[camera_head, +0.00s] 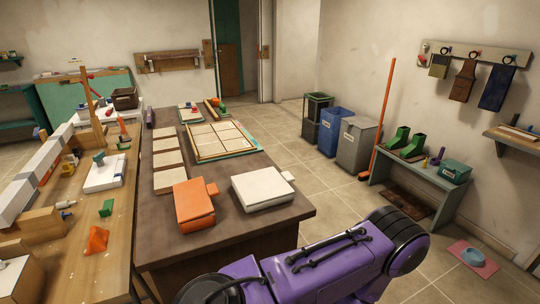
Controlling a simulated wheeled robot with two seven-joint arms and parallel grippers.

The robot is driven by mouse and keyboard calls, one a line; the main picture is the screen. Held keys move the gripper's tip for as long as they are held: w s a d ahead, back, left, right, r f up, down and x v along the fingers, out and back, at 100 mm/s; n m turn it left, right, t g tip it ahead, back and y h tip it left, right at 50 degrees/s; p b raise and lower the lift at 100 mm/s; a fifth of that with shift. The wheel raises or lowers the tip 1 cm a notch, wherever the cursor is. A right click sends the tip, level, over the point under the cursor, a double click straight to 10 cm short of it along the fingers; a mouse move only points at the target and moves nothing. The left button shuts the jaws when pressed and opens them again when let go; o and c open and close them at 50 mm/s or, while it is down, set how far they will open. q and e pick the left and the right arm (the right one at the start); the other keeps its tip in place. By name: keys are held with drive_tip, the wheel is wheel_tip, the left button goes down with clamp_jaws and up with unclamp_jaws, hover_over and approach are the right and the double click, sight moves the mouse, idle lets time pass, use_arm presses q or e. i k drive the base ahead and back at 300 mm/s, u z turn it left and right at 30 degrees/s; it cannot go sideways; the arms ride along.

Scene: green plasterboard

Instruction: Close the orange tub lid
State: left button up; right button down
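The orange tub (193,205) sits near the front of the dark table, left of a similar white tub (262,188). Its upper face is flat orange, and a small orange tab sticks out at its right back corner. No inside of the tub shows. At this size I cannot tell whether its lid is fully down or slightly raised. Neither of my grippers is in view. Only purple and black parts of my own body show at the bottom, in front of the table.
The dark table (285,212) also bears a row of pale tiles (170,159) and a framed panel (217,140) farther back. A wooden bench (70,225) at left holds an orange cone-like piece (96,240) and a green block (106,208).

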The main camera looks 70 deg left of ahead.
sight(192, 201)
drive_tip(key=i, duration=1.15)
drive_tip(key=u, duration=2.5)
